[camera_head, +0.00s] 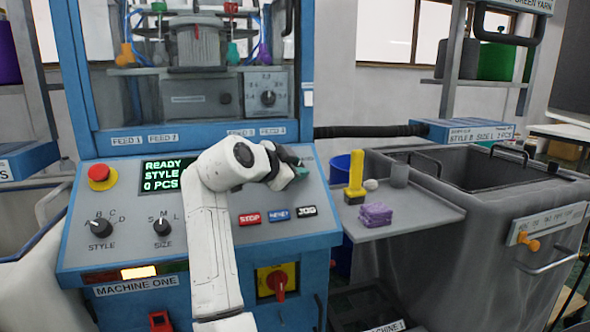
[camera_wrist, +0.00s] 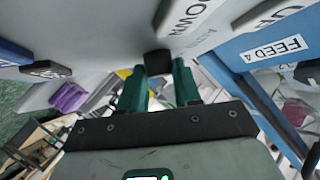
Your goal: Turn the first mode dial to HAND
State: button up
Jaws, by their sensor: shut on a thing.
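Machine One's sloped control panel (camera_head: 130,240) faces me in the head view. My gripper (camera_head: 297,164) is at the panel's upper right corner, and my white arm crosses the panel's middle. In the wrist view the two green fingers of my gripper (camera_wrist: 158,72) are shut on a small black dial knob (camera_wrist: 157,61), one finger on each side. A printed label beside it reads DOWN, with a fainter word under it. The knob's pointer and its HAND mark cannot be made out. In the head view my gripper hides the knob.
The panel also bears the STYLE dial (camera_head: 101,226), the SIZE dial (camera_head: 162,225), a red emergency button (camera_head: 100,174), and a green-lettered display (camera_head: 163,175). STOP, RESET and JOG buttons (camera_head: 279,214) lie below my gripper. A grey side shelf (camera_head: 400,225) with small objects stands to the right.

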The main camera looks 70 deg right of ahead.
dwell(0.4)
jog(key=o, duration=1.1)
jog(key=shift+c, duration=0.2)
jog(key=v, duration=1)
jog(key=shift+a+p, duration=0.35)
jog(key=shift+p, duration=0.1)
jog(key=shift+w+r, duration=0.1)
jog(key=shift+w, duration=0.1)
